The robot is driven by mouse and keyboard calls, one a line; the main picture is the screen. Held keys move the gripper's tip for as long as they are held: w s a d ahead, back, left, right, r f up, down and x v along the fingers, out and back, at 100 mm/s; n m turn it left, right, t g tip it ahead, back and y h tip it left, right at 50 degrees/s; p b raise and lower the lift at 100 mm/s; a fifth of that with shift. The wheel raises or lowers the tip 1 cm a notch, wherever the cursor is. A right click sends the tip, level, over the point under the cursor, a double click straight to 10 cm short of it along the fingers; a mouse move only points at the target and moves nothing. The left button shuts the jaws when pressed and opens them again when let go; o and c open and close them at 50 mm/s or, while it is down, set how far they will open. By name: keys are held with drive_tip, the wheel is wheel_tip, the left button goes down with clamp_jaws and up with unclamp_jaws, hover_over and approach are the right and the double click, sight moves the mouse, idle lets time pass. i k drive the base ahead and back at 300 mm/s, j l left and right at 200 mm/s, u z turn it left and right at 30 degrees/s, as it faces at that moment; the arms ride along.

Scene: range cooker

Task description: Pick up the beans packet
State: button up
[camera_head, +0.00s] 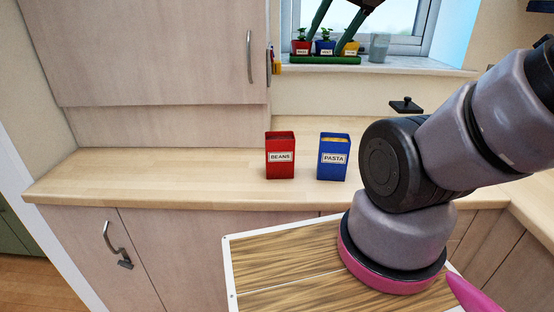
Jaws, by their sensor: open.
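The beans packet (280,157) is a red upright box with an open top and a white BEANS label. It stands on the wooden worktop, left of a blue PASTA packet (333,158), with a gap between them. My gripper (325,42) shows partly at the top edge, in front of the window; its two dark green fingers are apart and slant down to the left. Nothing shows between them but the potted herbs behind. In the picture it is above and right of the beans packet, well apart from it. The rest of the gripper is cut off.
The worktop (150,170) is clear left of the packets. A cupboard (160,50) hangs above its left side. Herb pots (325,48) and a glass (379,47) stand on the windowsill. A dark lidded object (405,105) is behind my arm, which covers the right side.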

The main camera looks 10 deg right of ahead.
sight(279, 145)
drive_tip(key=i+j+z, duration=0.1)
drive_tip(key=j+z, duration=0.2)
drive_tip(key=j, duration=0.55)
drive_tip(key=j+z, duration=0.25)
drive_tip(key=j, duration=0.55)
